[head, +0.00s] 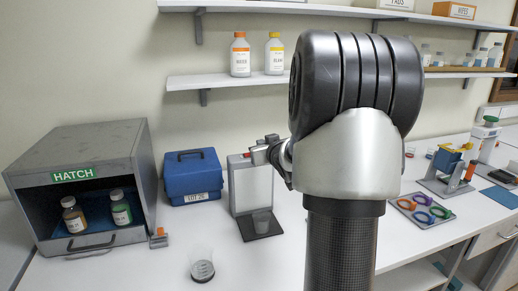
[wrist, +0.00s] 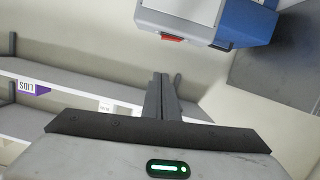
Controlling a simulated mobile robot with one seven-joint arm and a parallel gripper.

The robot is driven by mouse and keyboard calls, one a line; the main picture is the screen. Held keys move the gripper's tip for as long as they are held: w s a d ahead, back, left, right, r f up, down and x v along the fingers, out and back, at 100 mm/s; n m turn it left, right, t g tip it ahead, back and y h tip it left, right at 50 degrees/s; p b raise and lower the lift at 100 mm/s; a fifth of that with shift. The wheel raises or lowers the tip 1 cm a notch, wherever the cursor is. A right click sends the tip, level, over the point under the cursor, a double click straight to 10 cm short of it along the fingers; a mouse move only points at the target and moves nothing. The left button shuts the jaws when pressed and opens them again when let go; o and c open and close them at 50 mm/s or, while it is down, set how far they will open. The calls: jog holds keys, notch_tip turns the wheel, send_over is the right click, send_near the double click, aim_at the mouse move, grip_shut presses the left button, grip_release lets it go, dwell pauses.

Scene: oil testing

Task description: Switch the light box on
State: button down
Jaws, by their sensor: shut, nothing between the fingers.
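The light box (head: 252,188) stands on the bench in the head view, an upright pale panel on a dark base. A clear cup (head: 262,222) stands on that base. The light box also shows at the top of the wrist view (wrist: 185,12), with a red switch (wrist: 171,38) on its edge. I cannot tell whether the panel is lit. My gripper (head: 262,150) is by the panel's top edge in the head view. In the wrist view its fingers (wrist: 160,76) are together and empty, apart from the red switch in the picture. My arm hides the bench behind it.
A blue case (head: 192,178) stands just left of the light box. Left of it is a grey hatch box (head: 135,150) with two bottles inside. A shelf (head: 215,80) with bottles runs above. A beaker (head: 202,268) stands in front.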

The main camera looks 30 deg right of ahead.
jog(key=x, duration=0.3)
jog(key=f+p+x, duration=0.1)
jog(key=x, duration=0.2)
jog(key=f+x, duration=0.1)
jog(key=x, duration=0.3)
jog(key=shift+s, duration=0.3)
jog(key=shift+s+d+f, duration=0.1)
jog(key=shift+f, duration=0.8)
